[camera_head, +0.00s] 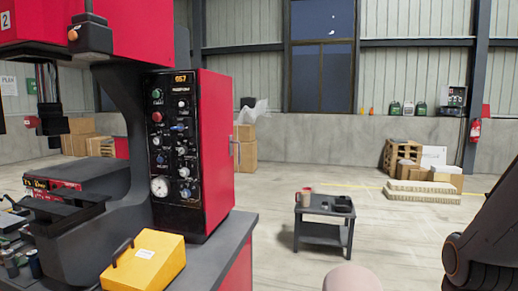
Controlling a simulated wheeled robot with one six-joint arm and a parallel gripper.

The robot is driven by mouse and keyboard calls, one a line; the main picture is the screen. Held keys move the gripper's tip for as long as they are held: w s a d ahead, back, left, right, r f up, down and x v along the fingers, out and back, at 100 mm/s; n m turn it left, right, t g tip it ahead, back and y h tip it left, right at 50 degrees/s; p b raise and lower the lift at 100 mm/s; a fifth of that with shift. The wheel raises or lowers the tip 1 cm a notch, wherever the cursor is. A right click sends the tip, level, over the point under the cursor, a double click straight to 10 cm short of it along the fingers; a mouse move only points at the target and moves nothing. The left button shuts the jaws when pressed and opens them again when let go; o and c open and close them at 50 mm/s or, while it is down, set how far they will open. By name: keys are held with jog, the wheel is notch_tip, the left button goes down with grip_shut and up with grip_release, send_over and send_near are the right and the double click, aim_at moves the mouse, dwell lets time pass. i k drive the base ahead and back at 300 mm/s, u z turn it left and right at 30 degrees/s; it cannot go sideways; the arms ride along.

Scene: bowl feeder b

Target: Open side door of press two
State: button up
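Press two (132,130) stands at the left, red and dark grey, with a "2" label at its top left. Its black control panel (172,145) has knobs, buttons, a dial and a lit yellow display. The red side face (215,150) of the control box looks like the side door. It appears closed, with a small handle (235,148) at its right edge. A dark link of my arm shows at the lower right, well apart from the press. My gripper is out of view.
A yellow box (143,262) sits on the press's grey base at the front. A low dark table (324,233) with small items stands right of the press. Boxes and pallets (422,172) lie by the back wall. The floor between is mostly clear.

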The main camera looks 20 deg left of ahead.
aim_at(215, 90)
jog(key=u, duration=0.25)
jog(key=i, duration=0.9)
jog(key=u, duration=0.45)
